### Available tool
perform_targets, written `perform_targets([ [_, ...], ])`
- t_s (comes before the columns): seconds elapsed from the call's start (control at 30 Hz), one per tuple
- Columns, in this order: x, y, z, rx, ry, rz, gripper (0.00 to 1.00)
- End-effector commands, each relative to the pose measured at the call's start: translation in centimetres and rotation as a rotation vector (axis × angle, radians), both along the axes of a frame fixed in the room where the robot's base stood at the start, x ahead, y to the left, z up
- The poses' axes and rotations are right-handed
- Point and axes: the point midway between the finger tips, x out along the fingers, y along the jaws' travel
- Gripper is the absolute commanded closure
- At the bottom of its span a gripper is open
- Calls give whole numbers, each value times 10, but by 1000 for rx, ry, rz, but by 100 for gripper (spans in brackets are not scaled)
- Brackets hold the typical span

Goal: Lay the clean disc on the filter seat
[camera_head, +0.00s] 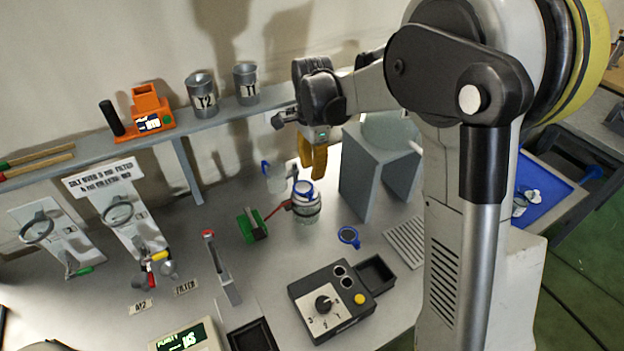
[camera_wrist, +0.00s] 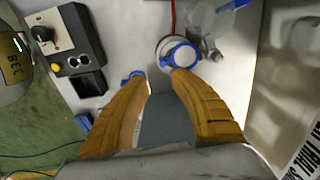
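My gripper (camera_head: 313,172) points down above the bench, its yellow fingers apart and nothing visible between them. In the wrist view my gripper (camera_wrist: 163,78) has its right fingertip overlapping the edge of a blue-rimmed white disc (camera_wrist: 182,55); I cannot tell whether they touch. That disc (camera_head: 303,188) is on top of a glass vessel (camera_head: 306,212), just below the fingertips; the seat under it is hidden. A second blue-rimmed disc (camera_head: 349,236) lies on the bench to the right, partly hidden by the left finger in the wrist view. I cannot tell which disc is clean.
A clear jug (camera_head: 273,177) with a blue handle stands behind the vessel. A grey stand (camera_head: 364,178) is close on the right, and a black control box (camera_head: 325,302) is in front.

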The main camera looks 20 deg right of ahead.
Motion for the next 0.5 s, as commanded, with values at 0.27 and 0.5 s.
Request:
perform_targets([
  [0.27,-13,0,34,-2,-33,73,72],
  [0.5,-84,0,90,-53,-210,472,72],
])
